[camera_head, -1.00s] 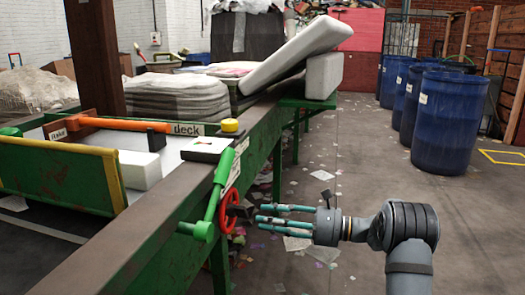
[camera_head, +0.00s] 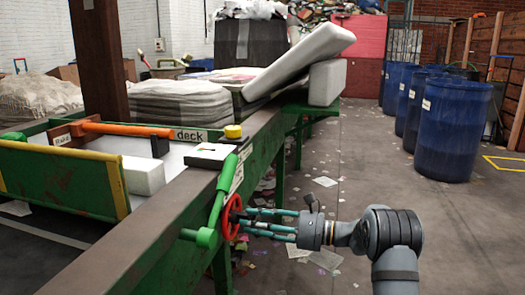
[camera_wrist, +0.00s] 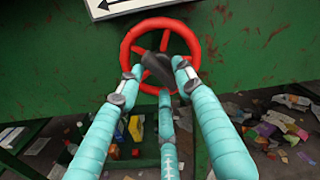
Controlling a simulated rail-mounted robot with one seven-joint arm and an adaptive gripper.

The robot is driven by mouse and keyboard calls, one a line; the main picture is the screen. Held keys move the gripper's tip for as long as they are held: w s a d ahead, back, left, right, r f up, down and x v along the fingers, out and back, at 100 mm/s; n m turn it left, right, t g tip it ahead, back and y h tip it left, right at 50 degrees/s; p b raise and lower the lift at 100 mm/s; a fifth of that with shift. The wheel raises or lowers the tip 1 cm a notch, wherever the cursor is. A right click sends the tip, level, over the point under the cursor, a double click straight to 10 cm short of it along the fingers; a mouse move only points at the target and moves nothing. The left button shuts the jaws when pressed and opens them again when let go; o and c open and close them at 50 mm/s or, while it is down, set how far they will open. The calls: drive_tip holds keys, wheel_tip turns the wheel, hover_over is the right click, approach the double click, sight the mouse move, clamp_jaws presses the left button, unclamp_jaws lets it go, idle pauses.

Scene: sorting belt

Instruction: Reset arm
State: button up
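My gripper (camera_head: 245,220) has three teal fingers and reaches left, with its tips close to a red handwheel (camera_head: 231,217) on the side of the green belt frame. In the wrist view, my gripper (camera_wrist: 157,78) is open, its fingers spread in front of the red handwheel (camera_wrist: 198,48) near its dark hub. Whether the tips touch the wheel I cannot tell. Nothing is held between the fingers. My arm shows at the lower right of the head view.
A green lever (camera_head: 216,205) stands left of the wheel, on the belt's edge. A yellow button (camera_head: 233,131) sits above. Blue barrels (camera_head: 452,128) stand at the back right. The floor (camera_head: 350,190) right of the belt has scattered paper but is mostly free.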

drive_tip(key=s+d+f+n+h+b, duration=0.1)
drive_tip(key=d+f+n+b, duration=0.1)
drive_tip(key=d+n+b, duration=0.4)
drive_tip(key=shift+s+d+f+n, duration=0.2)
drive_tip(key=shift+d+n, duration=0.4)
drive_tip(key=shift+d, duration=1.3)
drive_tip(key=shift+d, duration=0.1)
idle(0.3)
